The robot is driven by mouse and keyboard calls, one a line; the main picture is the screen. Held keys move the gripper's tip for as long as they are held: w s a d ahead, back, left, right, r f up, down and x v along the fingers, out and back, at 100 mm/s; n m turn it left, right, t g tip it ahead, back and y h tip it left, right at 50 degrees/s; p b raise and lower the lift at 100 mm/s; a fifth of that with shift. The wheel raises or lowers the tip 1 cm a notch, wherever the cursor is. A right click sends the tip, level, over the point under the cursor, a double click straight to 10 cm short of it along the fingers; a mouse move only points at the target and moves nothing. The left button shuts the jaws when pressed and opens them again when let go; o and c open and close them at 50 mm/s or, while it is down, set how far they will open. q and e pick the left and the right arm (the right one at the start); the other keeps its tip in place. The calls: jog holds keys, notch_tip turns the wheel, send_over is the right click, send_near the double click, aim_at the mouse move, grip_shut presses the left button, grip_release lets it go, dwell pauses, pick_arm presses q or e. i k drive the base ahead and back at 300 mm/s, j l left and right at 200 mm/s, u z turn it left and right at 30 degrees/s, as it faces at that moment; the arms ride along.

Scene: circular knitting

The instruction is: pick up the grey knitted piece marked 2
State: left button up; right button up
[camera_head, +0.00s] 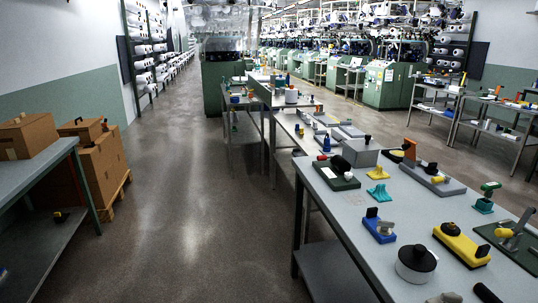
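I cannot make out a grey knitted piece marked 2 in the head view. A small pale thing (445,298) lies at the bottom edge on the near right table (340,215), cut off by the frame; I cannot tell what it is. No number can be read on anything on that table. Neither of my grippers is in view.
The near table holds a yellow fixture (460,246), a blue fixture (379,229), a round grey pot (416,262) and a grey box (360,152). Cardboard boxes (100,165) stand on a pallet at left beside another table (30,180). The aisle floor (190,200) is clear.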

aim_at(319, 136)
jog(key=i+j+u, duration=0.1)
jog(key=i+u, duration=0.2)
jog(key=i, duration=1.65)
jog(key=i+z, duration=0.45)
jog(key=i, duration=0.2)
jog(key=i+j+z, duration=0.25)
jog(key=i+z, duration=0.25)
jog(key=i+j+z, duration=0.9)
jog(key=i+j, duration=0.2)
jog(key=j, duration=0.15)
